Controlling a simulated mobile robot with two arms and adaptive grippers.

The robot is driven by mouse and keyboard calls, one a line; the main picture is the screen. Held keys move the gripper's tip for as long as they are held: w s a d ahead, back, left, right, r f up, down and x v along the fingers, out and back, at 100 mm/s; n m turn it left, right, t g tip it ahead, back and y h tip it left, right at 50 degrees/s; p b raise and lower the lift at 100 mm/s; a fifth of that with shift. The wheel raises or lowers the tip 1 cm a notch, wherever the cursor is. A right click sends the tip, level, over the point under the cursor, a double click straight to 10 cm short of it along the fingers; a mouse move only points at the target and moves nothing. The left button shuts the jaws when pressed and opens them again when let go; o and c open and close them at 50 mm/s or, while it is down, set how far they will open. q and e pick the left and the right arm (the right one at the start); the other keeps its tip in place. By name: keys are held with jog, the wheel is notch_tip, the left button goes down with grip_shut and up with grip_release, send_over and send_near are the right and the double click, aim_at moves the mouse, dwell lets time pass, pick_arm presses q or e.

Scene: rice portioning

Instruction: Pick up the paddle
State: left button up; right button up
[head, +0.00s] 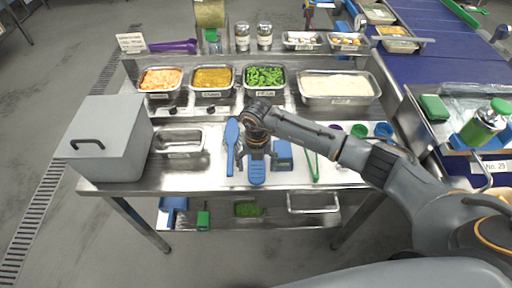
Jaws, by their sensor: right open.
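A blue paddle (231,146) lies on the metal worktable (200,177), its wide end away from me and its thin end toward me. My right gripper (257,157) reaches in from the right, points down and is open. It is just right of the paddle, apart from it as far as I can see, over or near a blue ridged item (257,174). The gripper partly hides this item. Its height above the table is hard to tell. My left gripper is not in view.
A grey lidded box (105,140) stands at left by an empty metal pan (179,140). A blue device (284,153) and green tongs (311,160) lie right of the gripper. Food pans and a white rice pan (338,87) line the back. A blue conveyor (420,70) runs at right.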

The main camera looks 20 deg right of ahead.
jog(key=shift+c, duration=0.2)
jog(key=c, duration=1.2)
jog(key=shift+r, duration=0.1)
jog(key=shift+w+r+b, duration=0.1)
jog(key=shift+r+b, duration=0.35)
jog(key=shift+b, duration=0.05)
jog(key=s+a+r, duration=0.4)
jog(key=s+r, duration=0.1)
jog(key=r, duration=0.4)
jog(key=s+a+r+b, duration=0.1)
jog(key=s+a+r, duration=0.4)
jog(key=r, duration=0.4)
jog(key=shift+s+a, duration=0.15)
jog(key=shift+s, duration=0.2)
